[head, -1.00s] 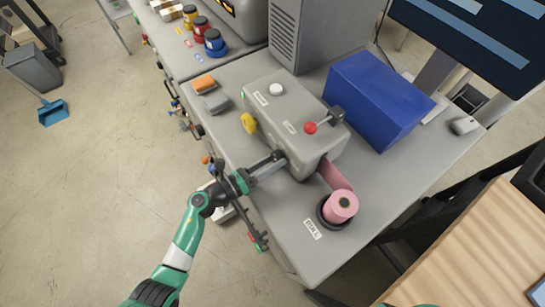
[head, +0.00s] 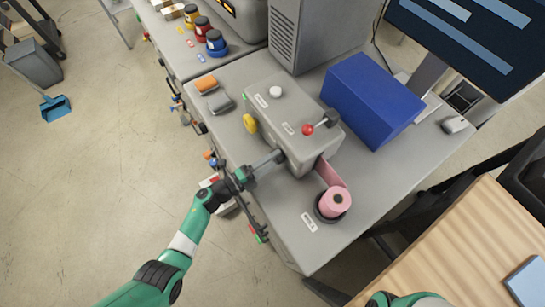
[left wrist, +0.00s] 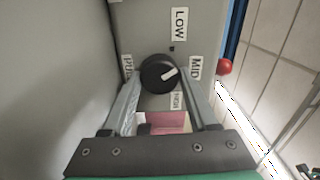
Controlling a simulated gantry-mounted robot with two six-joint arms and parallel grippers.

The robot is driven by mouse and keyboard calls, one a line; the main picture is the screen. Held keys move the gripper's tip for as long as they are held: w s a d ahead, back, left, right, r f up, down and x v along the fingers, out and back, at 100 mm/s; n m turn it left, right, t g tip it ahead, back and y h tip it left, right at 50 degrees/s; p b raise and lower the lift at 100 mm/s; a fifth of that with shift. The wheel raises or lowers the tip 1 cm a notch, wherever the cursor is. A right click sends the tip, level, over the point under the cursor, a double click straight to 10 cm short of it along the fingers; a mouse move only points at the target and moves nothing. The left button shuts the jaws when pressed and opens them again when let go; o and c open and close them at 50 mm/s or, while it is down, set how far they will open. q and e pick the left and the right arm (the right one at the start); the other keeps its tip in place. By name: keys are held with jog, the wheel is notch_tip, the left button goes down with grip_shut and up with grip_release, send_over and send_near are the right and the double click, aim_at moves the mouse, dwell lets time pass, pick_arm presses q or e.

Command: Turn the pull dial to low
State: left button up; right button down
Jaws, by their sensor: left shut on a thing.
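The PULL label (left wrist: 127,67) is on the left and another label, probably HIGH, is below. My left gripper (left wrist: 158,80), also in the head view (head: 278,157), is shut on the dial, one finger on each side. My right gripper is out of view.
A pink roll (head: 334,203) stands on the bench right of my left gripper, its strip running into the machine. Floor at left is mostly open.

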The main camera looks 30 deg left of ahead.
pick_arm(q)
jog(key=n+p, duration=0.1)
jog(key=n, duration=0.4)
jog(key=shift+r, duration=0.15)
dwell(0.3)
jog(key=o, duration=1.4)
jog(key=p+v, duration=0.2)
jog(key=v, duration=0.9)
jog(key=shift+s+a+p, duration=0.15)
jog(key=shift+s+p, duration=0.15)
